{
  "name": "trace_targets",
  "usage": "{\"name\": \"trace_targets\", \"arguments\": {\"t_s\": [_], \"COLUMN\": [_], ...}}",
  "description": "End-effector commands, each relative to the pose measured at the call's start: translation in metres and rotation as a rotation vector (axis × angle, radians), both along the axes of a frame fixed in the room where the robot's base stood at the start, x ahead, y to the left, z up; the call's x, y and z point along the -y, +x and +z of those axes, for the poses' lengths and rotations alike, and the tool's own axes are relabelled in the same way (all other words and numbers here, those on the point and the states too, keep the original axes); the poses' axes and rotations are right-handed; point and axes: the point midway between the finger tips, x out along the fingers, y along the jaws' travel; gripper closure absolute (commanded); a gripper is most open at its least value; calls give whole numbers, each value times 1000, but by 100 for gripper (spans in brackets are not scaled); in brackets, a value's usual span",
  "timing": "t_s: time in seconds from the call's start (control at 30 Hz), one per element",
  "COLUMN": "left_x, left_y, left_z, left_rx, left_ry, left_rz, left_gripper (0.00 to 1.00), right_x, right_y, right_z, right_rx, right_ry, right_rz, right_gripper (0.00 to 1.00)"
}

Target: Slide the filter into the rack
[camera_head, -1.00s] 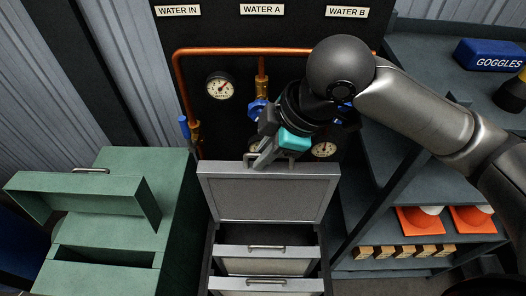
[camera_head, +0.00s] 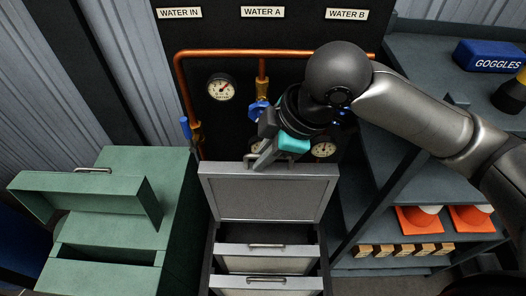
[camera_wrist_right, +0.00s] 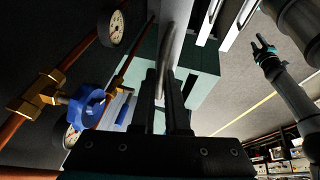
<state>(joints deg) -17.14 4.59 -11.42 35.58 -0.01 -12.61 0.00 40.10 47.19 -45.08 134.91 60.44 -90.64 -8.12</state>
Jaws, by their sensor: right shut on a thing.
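A grey framed panel, the filter (camera_head: 268,193), stands in the middle of the head view, its face toward me, above a dark gap in the rack (camera_head: 323,268). My right gripper (camera_head: 262,157) reaches down from the upper right and is shut at the filter's top edge, where the handle is. In the right wrist view my right gripper's fingers (camera_wrist_right: 163,100) are closed around a thin curved grey handle. Whether the filter's lower edge is in the slot is unclear. My left gripper (camera_wrist_right: 264,48) shows small in the wrist view, away from the filter; its jaws are too small to judge.
Two more handled panels (camera_head: 266,258) sit lower in the rack. Copper pipes (camera_head: 225,51), gauges (camera_head: 221,87) and blue valves (camera_head: 257,110) are behind. A shelf unit (camera_head: 400,185) stands at right.

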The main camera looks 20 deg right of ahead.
Motion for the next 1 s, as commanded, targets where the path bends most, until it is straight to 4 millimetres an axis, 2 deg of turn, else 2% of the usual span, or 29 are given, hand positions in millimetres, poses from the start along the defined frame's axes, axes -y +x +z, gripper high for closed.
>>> {"name": "trace_targets", "arguments": {"t_s": [1.0], "left_x": [0], "left_y": [-1], "left_z": [8], "left_rx": [-2], "left_ry": [1], "left_rz": [-1], "left_gripper": [58], "right_x": [0], "right_y": [0], "right_z": [-1], "right_rx": [2], "right_ry": [2], "right_rz": [0], "right_gripper": [100]}}
